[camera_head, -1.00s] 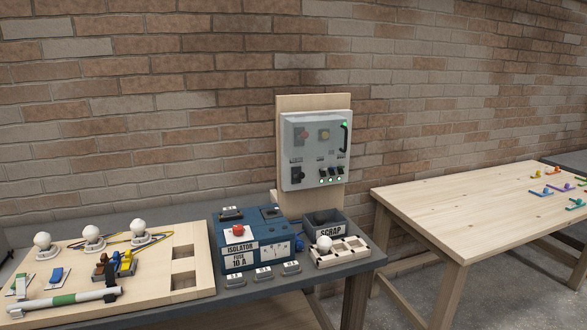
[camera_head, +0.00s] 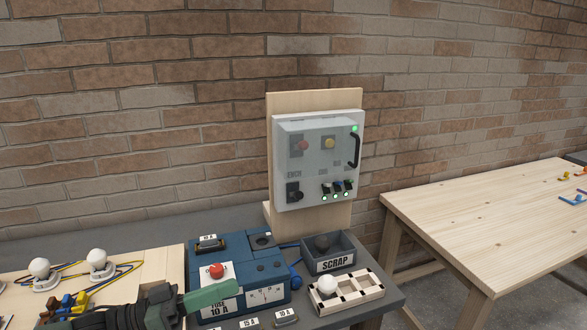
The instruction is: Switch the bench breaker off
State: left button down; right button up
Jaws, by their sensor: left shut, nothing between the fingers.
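A grey breaker panel (camera_head: 318,160) stands upright on a wooden backboard (camera_head: 360,98) at the back of the bench. A row of small dark breaker switches (camera_head: 337,187) is at its lower right, with lit green lamps under them. Their labels are too small to read, so I cannot tell which is the bench breaker. A black rotary knob (camera_head: 294,192) is at the lower left. A translucent cover (camera_head: 318,136) with a black handle (camera_head: 356,150) lies over a red and a yellow button. My left gripper (camera_head: 222,295) is shut and empty, low in front of the isolator box, away from the panel.
The blue isolator box (camera_head: 238,246) with a red button (camera_head: 216,271) stands left of the panel. A scrap bin (camera_head: 333,263) and a wooden holder (camera_head: 358,293) with a white bulb are in front of it. White bulbs on a wiring board (camera_head: 150,265) lie left. A wooden table (camera_head: 480,220) is right.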

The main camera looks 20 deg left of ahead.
aim_at(298, 196)
jog(key=i+j, duration=0.15)
jog(key=i, duration=0.35)
jog(key=i+j, duration=0.15)
jog(key=i, duration=0.4)
